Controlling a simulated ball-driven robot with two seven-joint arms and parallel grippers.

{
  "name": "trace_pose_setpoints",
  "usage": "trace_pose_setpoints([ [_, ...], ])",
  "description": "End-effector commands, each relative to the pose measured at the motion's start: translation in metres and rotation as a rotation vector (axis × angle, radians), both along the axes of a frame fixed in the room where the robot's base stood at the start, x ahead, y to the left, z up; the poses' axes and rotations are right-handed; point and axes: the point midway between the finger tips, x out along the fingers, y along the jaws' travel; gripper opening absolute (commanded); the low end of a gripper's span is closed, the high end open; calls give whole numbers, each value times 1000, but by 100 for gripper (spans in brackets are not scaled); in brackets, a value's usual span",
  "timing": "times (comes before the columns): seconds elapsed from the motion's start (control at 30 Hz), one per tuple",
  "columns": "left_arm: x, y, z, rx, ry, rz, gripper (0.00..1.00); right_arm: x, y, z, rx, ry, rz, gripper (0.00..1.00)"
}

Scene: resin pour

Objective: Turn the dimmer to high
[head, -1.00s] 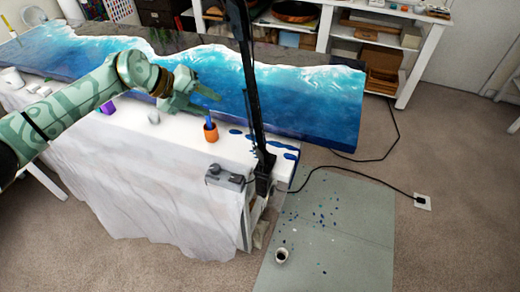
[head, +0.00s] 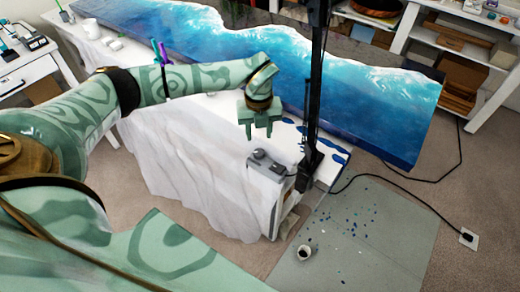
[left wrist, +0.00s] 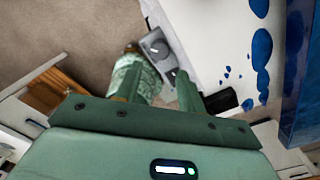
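The dimmer is a small grey box (head: 268,167) at the front right corner of the white-draped table. A dark round knob (head: 259,154) is on its top, with a smaller part beside it. My left gripper (head: 259,134) points down just above and behind the box, its two fingers apart with nothing between them. In the left wrist view the box (left wrist: 147,36) and its round knob (left wrist: 155,48) lie beyond the fingers (left wrist: 155,95). I cannot see the gripper touching the knob. The knob's setting is too small to read. My right gripper is not in view.
A black upright post (head: 314,95) stands close to the right of the dimmer. The blue and white resin slab (head: 390,125) lies behind, with blue drips on the table near it. A grey floor mat (head: 375,235) holds a small cup (head: 304,252). A black cable runs rightward.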

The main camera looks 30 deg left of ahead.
Motion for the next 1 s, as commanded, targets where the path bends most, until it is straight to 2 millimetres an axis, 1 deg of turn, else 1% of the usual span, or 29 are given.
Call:
trace_pose_setpoints([
  [0.03, -1, 0, -17, 0, 5, 0, 40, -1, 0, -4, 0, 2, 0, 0],
  [0.1, -1, 0, -33, 0, 4, 0, 40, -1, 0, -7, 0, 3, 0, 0],
  [0.2, -1, -1, -53, -1, 3, 0, 40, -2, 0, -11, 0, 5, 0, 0],
  [0.3, 0, 0, -68, -1, 2, -1, 40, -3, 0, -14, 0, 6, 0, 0],
  [0.4, 0, 0, -77, -1, 1, 0, 40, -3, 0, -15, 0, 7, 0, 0],
  [0.5, 0, 0, -81, -1, -1, -2, 40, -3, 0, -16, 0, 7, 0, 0],
  [0.77, 0, 0, -81, -1, -2, -2, 40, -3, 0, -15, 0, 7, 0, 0],
  [0.8, 0, 0, -81, -1, -2, -2, 28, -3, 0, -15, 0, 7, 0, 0],
  [0.87, 0, 0, -81, -1, -2, -2, 12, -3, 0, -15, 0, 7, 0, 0],
  [0.9, 0, 0, -81, -2, -1, -2, 8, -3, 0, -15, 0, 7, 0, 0],
  [1.0, 0, 0, -81, -2, -1, -2, 8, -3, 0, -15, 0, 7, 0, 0],
])
